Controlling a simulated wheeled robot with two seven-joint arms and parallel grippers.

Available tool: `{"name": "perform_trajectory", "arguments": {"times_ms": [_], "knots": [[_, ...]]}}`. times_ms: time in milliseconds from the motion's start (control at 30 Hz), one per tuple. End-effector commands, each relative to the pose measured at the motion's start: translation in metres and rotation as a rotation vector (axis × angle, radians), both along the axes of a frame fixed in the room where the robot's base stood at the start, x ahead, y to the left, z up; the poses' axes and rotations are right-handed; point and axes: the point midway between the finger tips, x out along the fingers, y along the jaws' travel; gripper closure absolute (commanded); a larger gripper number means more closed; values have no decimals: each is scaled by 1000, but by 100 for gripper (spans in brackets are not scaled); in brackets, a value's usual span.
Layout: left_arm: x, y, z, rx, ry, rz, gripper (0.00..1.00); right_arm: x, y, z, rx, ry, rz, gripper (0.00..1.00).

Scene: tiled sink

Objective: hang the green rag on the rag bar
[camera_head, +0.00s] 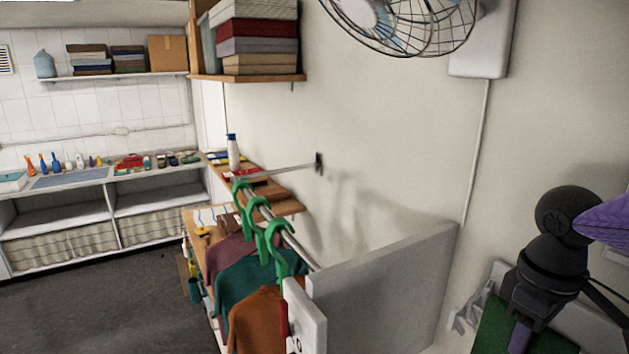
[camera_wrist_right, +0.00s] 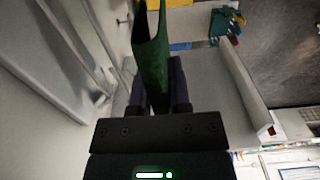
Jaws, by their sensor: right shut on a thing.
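The green rag (camera_head: 497,325) is at the lower right of the head view, cut off by the bottom edge. Pale metal pieces (camera_head: 472,307) show beside the rag near the wall, but I cannot tell which is the rag bar. My left gripper is not in view.
A grey partition (camera_head: 385,295) stands left of my right arm. Beyond it, shirts on green hangers (camera_head: 270,240) hang from a rail. A wall fan (camera_head: 405,20) is above. Counter and shelves (camera_head: 60,215) are at the far left, with open dark floor before them.

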Motion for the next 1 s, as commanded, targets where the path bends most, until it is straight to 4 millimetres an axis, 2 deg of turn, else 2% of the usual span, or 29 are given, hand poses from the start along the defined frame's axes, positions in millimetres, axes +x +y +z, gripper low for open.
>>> {"name": "perform_trajectory", "arguments": {"times_ms": [533,1000], "knots": [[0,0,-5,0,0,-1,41,-28,54,0,0,-1,2,100],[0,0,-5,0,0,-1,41,-31,60,0,0,-1,-1,100]]}}
